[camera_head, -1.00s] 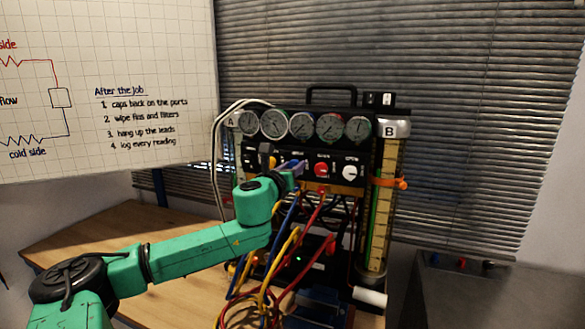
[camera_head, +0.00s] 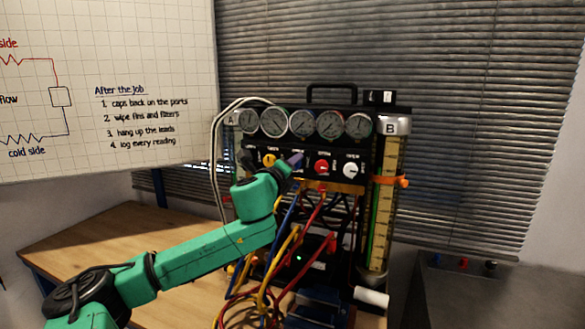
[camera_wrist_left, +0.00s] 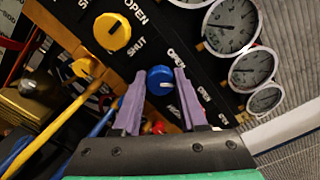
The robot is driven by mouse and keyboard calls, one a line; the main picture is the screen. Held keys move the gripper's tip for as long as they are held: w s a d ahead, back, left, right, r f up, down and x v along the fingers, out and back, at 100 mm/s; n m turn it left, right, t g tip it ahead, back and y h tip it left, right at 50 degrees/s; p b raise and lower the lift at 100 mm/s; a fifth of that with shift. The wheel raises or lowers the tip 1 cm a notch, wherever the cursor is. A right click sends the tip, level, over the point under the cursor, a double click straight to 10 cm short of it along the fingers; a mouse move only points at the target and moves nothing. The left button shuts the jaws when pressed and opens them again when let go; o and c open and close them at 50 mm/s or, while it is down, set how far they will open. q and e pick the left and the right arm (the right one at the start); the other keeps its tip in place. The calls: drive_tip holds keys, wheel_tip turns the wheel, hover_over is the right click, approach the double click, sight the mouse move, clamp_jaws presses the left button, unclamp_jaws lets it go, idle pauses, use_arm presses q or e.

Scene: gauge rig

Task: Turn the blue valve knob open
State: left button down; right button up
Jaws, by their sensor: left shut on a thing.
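The blue valve knob (camera_wrist_left: 159,80) sits on the black panel, with a pale mark on its face, in the left wrist view. The purple fingers of my left gripper (camera_wrist_left: 158,78) stand on either side of it and are shut on it. An "OPEN" label shows beyond the knob; its other label is partly covered by a finger. My right gripper is not in view.
The yellow knob (camera_head: 269,160), red knob (camera_head: 321,167) and white knob (camera_head: 350,170) share the panel, under a row of gauges (camera_head: 302,124). Coloured hoses (camera_head: 292,240) hang below, close to my left arm. The wooden table (camera_head: 110,232) is clear at left.

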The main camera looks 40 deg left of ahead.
use_arm(q)
drive_tip(key=n+b, duration=0.1)
drive_tip(key=n, duration=0.7)
drive_tip(key=shift+n, duration=0.4)
idle(0.3)
drive_tip(key=shift+c, duration=2.2)
unclamp_jaws()
drive_tip(key=shift+f, duration=0.1)
